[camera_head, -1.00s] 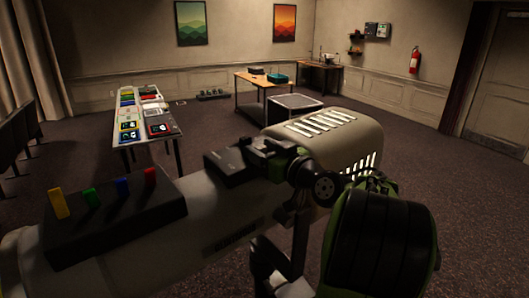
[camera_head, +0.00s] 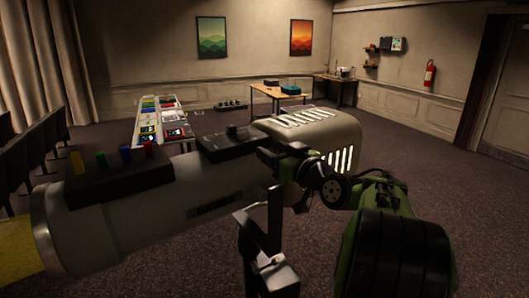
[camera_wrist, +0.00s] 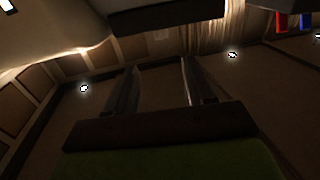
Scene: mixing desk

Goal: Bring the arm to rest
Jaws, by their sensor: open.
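My gripper (camera_wrist: 158,88) shows in the wrist view as two dark fingers, apart, with nothing seen between them. A dark overhanging shape (camera_wrist: 165,14) crosses the top of that view. In the head view my green and black arm (camera_head: 395,250) is at the lower right, bent in front of a large beige spotlight-like housing (camera_head: 225,205). I cannot make out the fingertips there, nor whether the arm touches the housing.
A black box with yellow, green, blue and red sliders (camera_head: 118,178) sits on the housing. A dark upright bracket (camera_head: 272,225) stands in front of it. Behind are a long desk of coloured panels (camera_head: 166,103) and a wooden table (camera_head: 281,93). Carpet at right (camera_head: 440,180) is clear.

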